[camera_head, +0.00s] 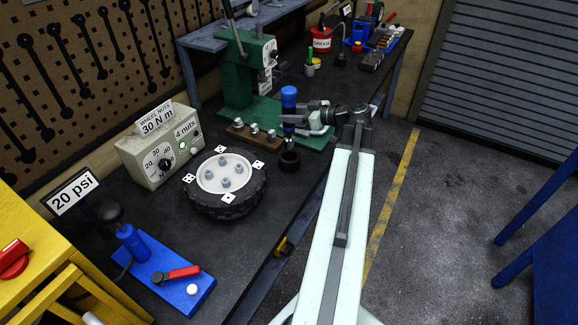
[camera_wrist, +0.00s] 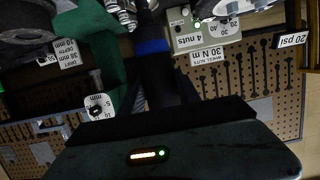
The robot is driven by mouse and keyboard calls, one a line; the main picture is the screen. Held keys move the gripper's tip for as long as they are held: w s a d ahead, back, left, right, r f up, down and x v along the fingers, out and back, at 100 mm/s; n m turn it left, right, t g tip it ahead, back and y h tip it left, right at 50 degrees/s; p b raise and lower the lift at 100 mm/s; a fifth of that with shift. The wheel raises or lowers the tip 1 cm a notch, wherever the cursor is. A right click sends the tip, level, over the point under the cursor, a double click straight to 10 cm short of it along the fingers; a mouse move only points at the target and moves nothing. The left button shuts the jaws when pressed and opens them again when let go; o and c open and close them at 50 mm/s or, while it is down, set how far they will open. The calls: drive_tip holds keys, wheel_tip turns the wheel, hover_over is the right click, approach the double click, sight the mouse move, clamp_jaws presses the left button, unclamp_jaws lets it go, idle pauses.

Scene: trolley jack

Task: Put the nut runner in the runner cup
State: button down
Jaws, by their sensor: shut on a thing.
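The nut runner (camera_head: 289,98) is upright, with a blue top and a dark lower body. My gripper (camera_head: 292,116) is shut around its middle from the right. In the wrist view the runner (camera_wrist: 152,47) shows as a black shaft with a blue band, in front of my gripper. The runner cup (camera_head: 289,162) is a short black ring on the bench. The runner's lower end is just above or behind the cup's rim in the head view; I cannot tell whether they touch.
A wheel (camera_head: 230,185) with several nuts lies left of the cup. A socket rack (camera_head: 252,134) and green press (camera_head: 247,75) stand behind. A torque box (camera_head: 158,145) is at the left, a blue pump (camera_head: 165,275) in front. Bare bench lies in front of the cup.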

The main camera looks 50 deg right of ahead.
sight(291, 136)
drive_tip(key=shift+w+d, duration=0.3)
drive_tip(key=f+b, duration=1)
drive_tip(key=shift+s+f, duration=0.2)
drive_tip(key=shift+r, duration=0.2)
drive_tip(key=shift+f, duration=0.15)
drive_tip(key=c, duration=0.9)
unclamp_jaws()
drive_tip(key=shift+o, duration=0.2)
drive_tip(key=shift+r, duration=0.35)
drive_tip(key=p+v, duration=0.3)
drive_tip(key=v, duration=0.9)
drive_tip(key=shift+f, duration=0.25)
